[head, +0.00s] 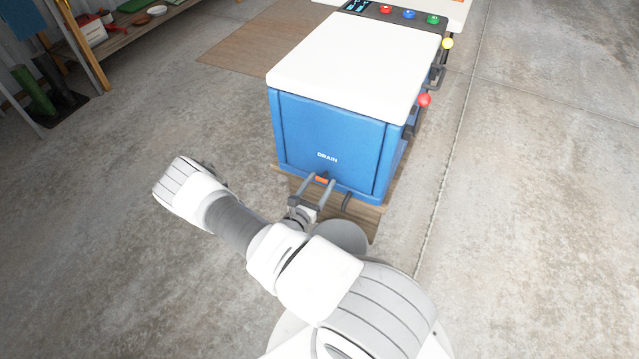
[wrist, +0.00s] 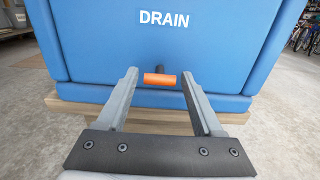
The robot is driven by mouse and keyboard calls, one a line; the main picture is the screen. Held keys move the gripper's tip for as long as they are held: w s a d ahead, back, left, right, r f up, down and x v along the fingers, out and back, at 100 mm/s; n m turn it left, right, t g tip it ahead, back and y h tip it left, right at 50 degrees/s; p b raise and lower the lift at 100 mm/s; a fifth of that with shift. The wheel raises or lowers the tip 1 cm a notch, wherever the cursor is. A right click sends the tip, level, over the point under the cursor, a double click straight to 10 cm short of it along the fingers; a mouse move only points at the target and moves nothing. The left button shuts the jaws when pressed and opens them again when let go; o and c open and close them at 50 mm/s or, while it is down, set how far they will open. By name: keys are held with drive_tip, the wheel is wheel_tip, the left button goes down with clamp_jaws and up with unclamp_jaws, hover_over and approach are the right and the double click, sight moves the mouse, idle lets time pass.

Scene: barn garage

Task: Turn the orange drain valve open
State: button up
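The orange drain valve (wrist: 160,79) is a short bar lying level on a dark stem, low on the front of the blue cabinet (wrist: 90,50) under the white word DRAIN. In the head view the valve (head: 322,179) shows as a small orange strip, partly hidden by my gripper. My gripper (wrist: 162,77) is open, with one grey finger on each side of the valve. A gap shows between the valve and each finger. In the head view my gripper (head: 318,183) reaches the cabinet's lower front. I cannot tell exactly how deep the fingertips are.
The cabinet stands on a wooden base (head: 358,218) and has a white lid (head: 350,55). Concrete floor is clear on both sides.

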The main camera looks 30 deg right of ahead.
drive_tip(key=c, duration=0.9)
drive_tip(key=shift+o, duration=0.2)
drive_tip(key=shift+n, duration=0.4)
drive_tip(key=n, duration=1.7)
drive_tip(key=shift+f, duration=0.15)
drive_tip(key=shift+n, duration=0.3)
drive_tip(key=o, duration=1.4)
drive_tip(key=shift+c, duration=0.2)
